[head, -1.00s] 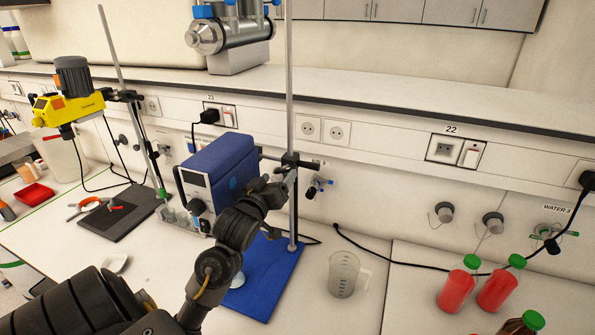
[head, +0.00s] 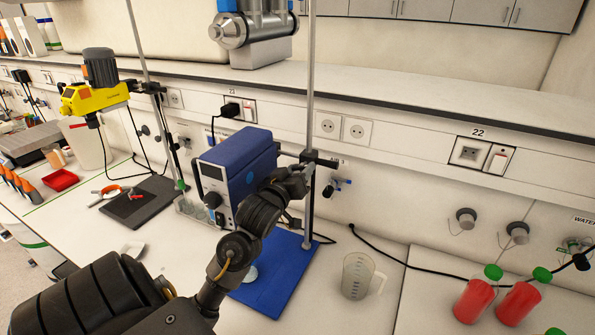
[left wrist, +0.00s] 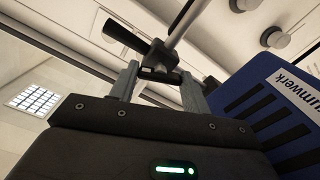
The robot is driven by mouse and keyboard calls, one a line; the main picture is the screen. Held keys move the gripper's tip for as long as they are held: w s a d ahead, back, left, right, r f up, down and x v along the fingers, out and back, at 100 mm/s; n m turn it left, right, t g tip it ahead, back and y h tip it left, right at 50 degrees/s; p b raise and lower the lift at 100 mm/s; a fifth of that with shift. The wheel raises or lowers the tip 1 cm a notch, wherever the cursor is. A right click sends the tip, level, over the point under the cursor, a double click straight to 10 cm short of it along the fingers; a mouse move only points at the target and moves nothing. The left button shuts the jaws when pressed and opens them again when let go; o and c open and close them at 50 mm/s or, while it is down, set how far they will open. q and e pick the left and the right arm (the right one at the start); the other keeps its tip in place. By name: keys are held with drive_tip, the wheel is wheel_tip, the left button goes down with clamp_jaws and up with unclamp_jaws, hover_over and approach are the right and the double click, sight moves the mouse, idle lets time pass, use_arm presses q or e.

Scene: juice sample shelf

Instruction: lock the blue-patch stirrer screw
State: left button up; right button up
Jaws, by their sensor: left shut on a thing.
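The blue stirrer (head: 238,160) with a pale front panel is mounted on an upright metal rod (head: 309,120) above a blue base plate (head: 270,280). A lighter blue round patch shows on its side. A black clamp (head: 320,159) joins it to the rod; the clamp also shows in the left wrist view (left wrist: 160,55). My left gripper (head: 299,176) is at the clamp, beside the rod. In the left wrist view its two fingers (left wrist: 158,82) close on the small dark clamp screw (left wrist: 160,74), largely hidden between them. The stirrer's blue body stands close at the right there.
A clear beaker (head: 358,277) stands right of the base plate. Red bottles (head: 474,300) with green caps stand farther right. A yellow stirrer (head: 95,95) on its own stand is at the left. A black cable crosses the bench behind the beaker.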

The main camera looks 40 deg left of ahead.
use_arm(q)
drive_tip(key=shift+m, duration=0.8)
drive_tip(key=shift+o, duration=0.2)
drive_tip(key=m, duration=0.3)
drive_tip(key=shift+p, duration=0.35)
drive_tip(key=shift+c, duration=0.2)
drive_tip(key=o, duration=1)
drive_tip(key=shift+s, duration=0.15)
